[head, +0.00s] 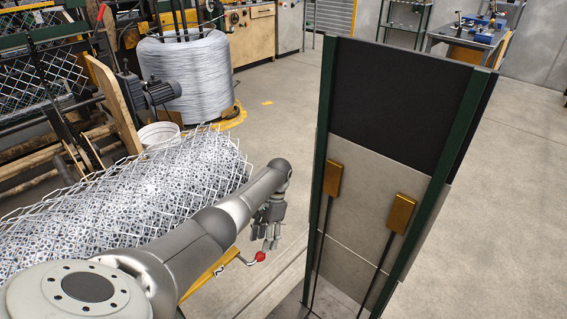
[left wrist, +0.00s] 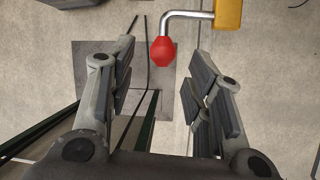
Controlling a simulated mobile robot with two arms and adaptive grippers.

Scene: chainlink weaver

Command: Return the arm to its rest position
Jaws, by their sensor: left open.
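My left arm (head: 205,228) reaches in from the lower left of the head view, out past the end of a roll of chain-link mesh. My left gripper (head: 266,240) hangs fingers down at its end. In the left wrist view the left gripper (left wrist: 160,90) is open, with its two fingers wide apart and nothing between them. A crank handle with a red knob (head: 260,256) is just below the gripper in the head view. The knob (left wrist: 162,50) shows beyond the fingertips in the wrist view, apart from the fingers. My right gripper is in neither view.
The mesh roll (head: 120,205) lies close along my left arm. A tall green-framed panel (head: 398,120) with two yellow blocks stands to the right. A wire coil (head: 186,75) and a white bucket (head: 158,134) are behind. The floor (head: 280,110) between coil and panel is clear.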

